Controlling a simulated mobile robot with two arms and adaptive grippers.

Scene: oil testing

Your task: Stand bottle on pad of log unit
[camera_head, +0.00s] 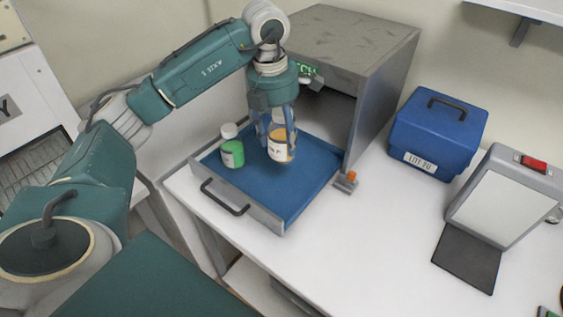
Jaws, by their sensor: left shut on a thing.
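My left gripper (277,135) points down over the blue-lined drawer and is shut on a bottle (281,150) with amber contents and a white label. The bottle is upright; I cannot tell whether its base touches the drawer floor. A second bottle (233,152), green with a white cap, stands to its left in the drawer. A grey unit with a white panel and a red switch (500,195), which looks like the log unit, stands at the right. A dark flat pad (467,258) lies at its front and is bare. My right gripper is not in view.
The drawer (240,206) with a dark handle extends from a grey cabinet (345,45). A blue box (436,135) labelled LOT 70 and a small orange-knobbed part (348,181) stand on the white bench. The bench (360,250) between drawer and pad is clear.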

